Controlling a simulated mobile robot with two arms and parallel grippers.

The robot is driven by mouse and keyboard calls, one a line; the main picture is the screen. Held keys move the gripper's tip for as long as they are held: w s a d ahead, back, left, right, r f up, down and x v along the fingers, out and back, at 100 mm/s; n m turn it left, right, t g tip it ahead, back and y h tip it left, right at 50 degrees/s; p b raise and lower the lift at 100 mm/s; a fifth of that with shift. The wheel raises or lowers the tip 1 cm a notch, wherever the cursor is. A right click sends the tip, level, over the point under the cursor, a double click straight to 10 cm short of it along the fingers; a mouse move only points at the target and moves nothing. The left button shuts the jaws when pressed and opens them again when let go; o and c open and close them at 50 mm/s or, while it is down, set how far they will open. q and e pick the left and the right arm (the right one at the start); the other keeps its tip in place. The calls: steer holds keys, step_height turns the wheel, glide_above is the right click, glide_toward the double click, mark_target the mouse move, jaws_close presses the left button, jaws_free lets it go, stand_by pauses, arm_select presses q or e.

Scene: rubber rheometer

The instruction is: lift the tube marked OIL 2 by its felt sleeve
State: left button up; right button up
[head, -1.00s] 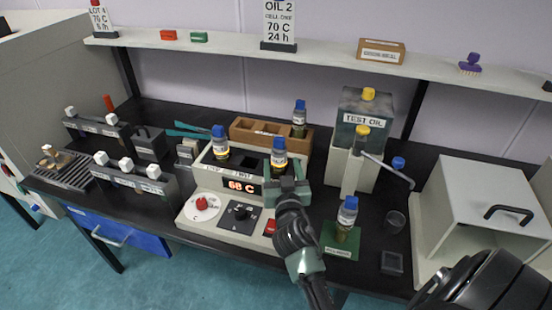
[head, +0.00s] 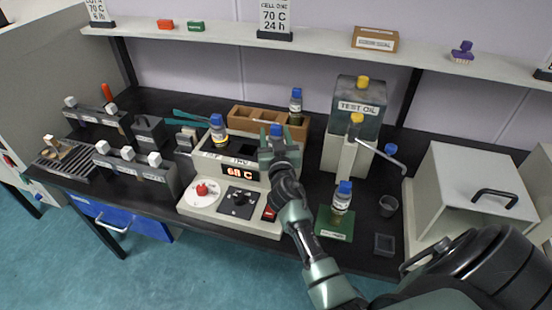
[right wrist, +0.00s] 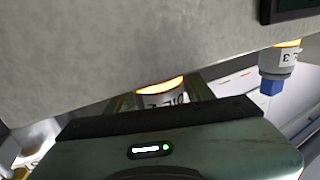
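A tube with a blue cap (head: 276,130) stands at the right side of the heating block (head: 236,147), mostly hidden behind my right gripper (head: 279,150). In the right wrist view a tube (right wrist: 162,98) with a partly readable "OIL" label and a bright orange band shows between my right fingers. Whether the fingers touch it or stand apart is unclear. The felt sleeve cannot be made out. A second blue-capped tube (head: 218,129) stands in the block's left side. My left gripper is not in view.
A wooden rack (head: 250,118) with a blue-capped tube (head: 296,104) stands behind the block. The TEST OIL tank (head: 358,108) with a spout is to the right. A tube (head: 341,198) stands on a green pad (head: 335,229). A grey box (head: 480,190) fills the right end.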

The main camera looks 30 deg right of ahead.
jaws_close()
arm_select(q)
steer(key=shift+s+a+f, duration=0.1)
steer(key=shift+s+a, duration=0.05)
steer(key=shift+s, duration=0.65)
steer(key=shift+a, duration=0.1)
arm_select(e)
steer(key=shift+r, duration=0.15)
